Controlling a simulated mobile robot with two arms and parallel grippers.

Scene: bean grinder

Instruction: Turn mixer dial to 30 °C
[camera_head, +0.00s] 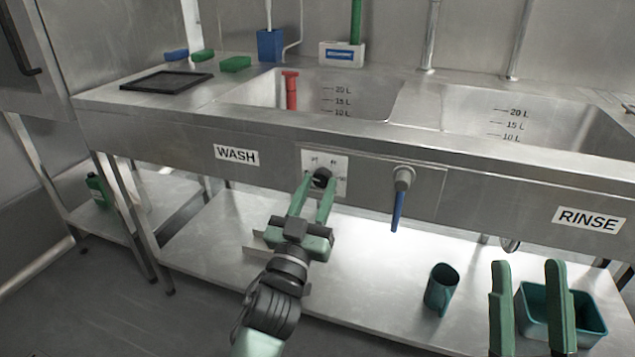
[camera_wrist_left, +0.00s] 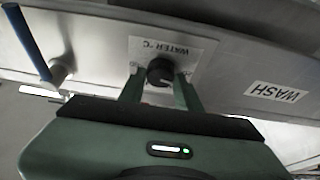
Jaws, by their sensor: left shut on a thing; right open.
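The black mixer dial (camera_head: 322,177) sits on a white label plate (camera_head: 339,163) on the front panel of the sink, below the left basin. In the left wrist view the dial (camera_wrist_left: 160,72) shows under the words "WATER °C". My left gripper (camera_head: 318,185) has its green fingers on either side of the dial and is shut on it. The fingers (camera_wrist_left: 160,82) also show in the left wrist view. The dial's exact setting is too small to read. My right gripper (camera_head: 528,275) is open and empty at the lower right, apart from the panel.
A blue-handled lever (camera_head: 397,208) hangs just right of the dial. A teal jug (camera_head: 441,289) and a teal bin (camera_head: 594,322) are on the lower shelf. The left basin holds a red standpipe (camera_head: 290,91). Signs read WASH (camera_head: 237,155) and RINSE (camera_head: 588,219).

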